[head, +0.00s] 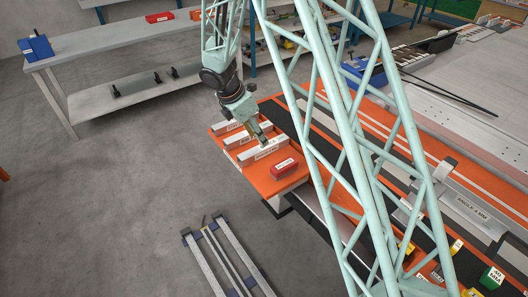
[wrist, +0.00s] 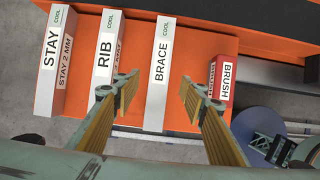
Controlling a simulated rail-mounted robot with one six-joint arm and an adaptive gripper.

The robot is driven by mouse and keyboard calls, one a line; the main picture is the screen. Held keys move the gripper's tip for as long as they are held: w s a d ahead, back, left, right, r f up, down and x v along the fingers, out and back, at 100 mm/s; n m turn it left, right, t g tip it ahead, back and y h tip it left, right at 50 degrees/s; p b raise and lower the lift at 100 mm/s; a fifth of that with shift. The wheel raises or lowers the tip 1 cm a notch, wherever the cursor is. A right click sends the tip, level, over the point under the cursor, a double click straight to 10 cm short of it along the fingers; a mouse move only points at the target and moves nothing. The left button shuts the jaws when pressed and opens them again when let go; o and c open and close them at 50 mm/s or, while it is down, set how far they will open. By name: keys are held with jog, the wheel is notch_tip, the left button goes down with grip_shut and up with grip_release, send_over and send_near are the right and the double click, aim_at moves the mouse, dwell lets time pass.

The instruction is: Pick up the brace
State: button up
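The brace (wrist: 160,60) is a long white bar with a BRACE label and a green COOL mark. It lies on an orange panel (wrist: 205,45). In the head view the brace (head: 257,155) is the bar nearest the red box. My gripper (wrist: 160,82) is open and empty, with one finger on each side of the brace in the wrist view. In the head view my gripper (head: 262,140) is just above the brace; I cannot tell the exact height gap.
The rib bar (wrist: 104,60) and the stay bar (wrist: 55,60) lie left of the brace. A red brush box (wrist: 220,78) lies to its right, near the right finger. A grey bench (head: 110,48) stands at the back left; open floor lies in front.

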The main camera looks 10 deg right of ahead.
jog(key=shift+x, duration=0.9)
jog(key=shift+b+x, duration=1)
jog(key=shift+x, duration=1.6)
jog(key=shift+c, duration=0.4)
jog(key=c, duration=1)
jog(key=shift+r, duration=0.2)
jog(key=shift+r+p, duration=1.4)
jog(key=shift+r, duration=3.45)
